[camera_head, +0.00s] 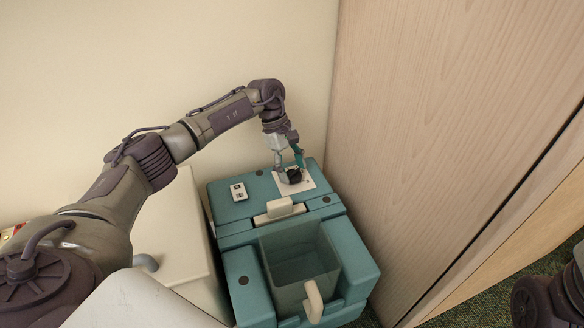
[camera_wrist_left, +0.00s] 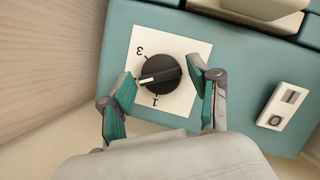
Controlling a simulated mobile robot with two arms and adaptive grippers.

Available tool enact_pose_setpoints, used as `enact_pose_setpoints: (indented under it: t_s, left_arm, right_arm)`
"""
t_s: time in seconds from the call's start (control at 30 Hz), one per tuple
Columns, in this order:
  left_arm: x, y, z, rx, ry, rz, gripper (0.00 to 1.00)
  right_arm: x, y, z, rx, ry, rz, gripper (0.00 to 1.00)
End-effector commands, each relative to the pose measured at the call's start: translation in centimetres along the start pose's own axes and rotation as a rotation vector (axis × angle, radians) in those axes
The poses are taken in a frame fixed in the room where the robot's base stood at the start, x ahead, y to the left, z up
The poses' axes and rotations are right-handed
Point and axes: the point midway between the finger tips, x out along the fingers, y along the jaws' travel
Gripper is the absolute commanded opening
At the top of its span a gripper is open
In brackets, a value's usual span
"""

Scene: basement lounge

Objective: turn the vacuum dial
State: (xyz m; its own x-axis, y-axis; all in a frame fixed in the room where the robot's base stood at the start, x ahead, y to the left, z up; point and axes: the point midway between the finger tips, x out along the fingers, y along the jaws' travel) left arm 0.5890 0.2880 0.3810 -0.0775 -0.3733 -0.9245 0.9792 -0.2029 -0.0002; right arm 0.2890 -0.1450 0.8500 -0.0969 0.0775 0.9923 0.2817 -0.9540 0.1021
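The vacuum dial (camera_head: 294,176) is a round black knob on a white square plate, on top of the teal vacuum (camera_head: 228,211). In the left wrist view the dial (camera_wrist_left: 163,74) has a white pointer line facing left, between the printed marks 3 and 1. My left gripper (camera_head: 289,165) is over the dial from above. In the left wrist view its teal-padded fingers (camera_wrist_left: 162,80) stand on either side of the knob, with small gaps showing, so it looks open around it. My right gripper is out of view.
A white rocker switch (camera_head: 238,192) sits on the vacuum left of the dial. A handle (camera_head: 280,208) and a clear tank (camera_head: 300,265) are in front. A wooden panel (camera_head: 430,130) stands close on the right, a cream wall (camera_head: 150,60) behind.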

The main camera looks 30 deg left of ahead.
Motion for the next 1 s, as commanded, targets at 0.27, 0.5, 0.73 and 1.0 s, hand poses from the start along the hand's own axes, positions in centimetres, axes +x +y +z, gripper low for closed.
enact_pose_setpoints:
  t_s: [0.27, 0.5, 0.73, 1.0]
  left_arm:
    - [0.0, 0.0, 0.0, 0.0, -0.001, 0.0, 0.72]
    - [-1.9, 0.1, 0.7, 0.001, 0.0, 0.004, 0.72]
    - [-6.0, 0.1, 2.5, 0.003, 0.0, 0.004, 0.72]
    - [-9.0, 0.0, 3.7, 0.0, 0.0, 0.001, 0.72]
  right_arm:
    - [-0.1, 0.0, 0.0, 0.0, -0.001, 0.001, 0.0]
    - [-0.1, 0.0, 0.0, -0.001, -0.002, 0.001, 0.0]
    - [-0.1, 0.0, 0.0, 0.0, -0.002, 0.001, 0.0]
    - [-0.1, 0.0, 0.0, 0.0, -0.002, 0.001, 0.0]
